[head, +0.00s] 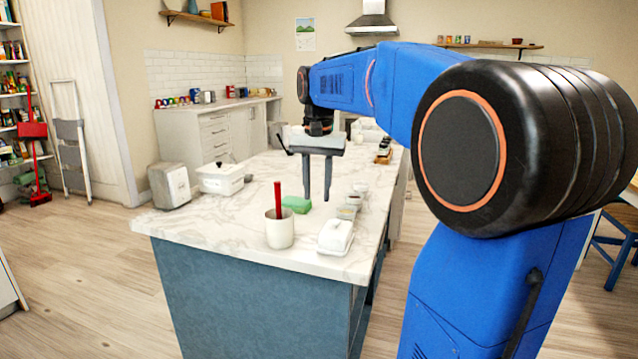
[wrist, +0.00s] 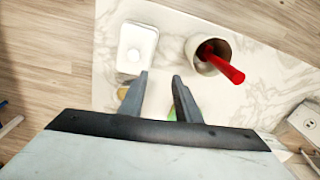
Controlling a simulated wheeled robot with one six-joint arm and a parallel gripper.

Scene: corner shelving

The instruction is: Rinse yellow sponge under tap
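No yellow sponge can be made out for certain, and no tap or sink shows. A green sponge-like block (head: 297,204) lies on the marble-topped island behind a cup; a sliver of green (wrist: 171,114) shows between my fingers in the wrist view. My gripper (head: 318,198) points down above the island, fingers apart with nothing between the tips. In the wrist view the fingertips (wrist: 160,76) also stand apart. A small yellowish patch (wrist: 123,92) shows beside the left finger, mostly hidden; I cannot tell what it is.
A cream cup (head: 279,241) with a red handle in it and a white lidded dish (head: 336,236) stand near the island's front edge. The marble front-left (head: 200,219) is clear.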

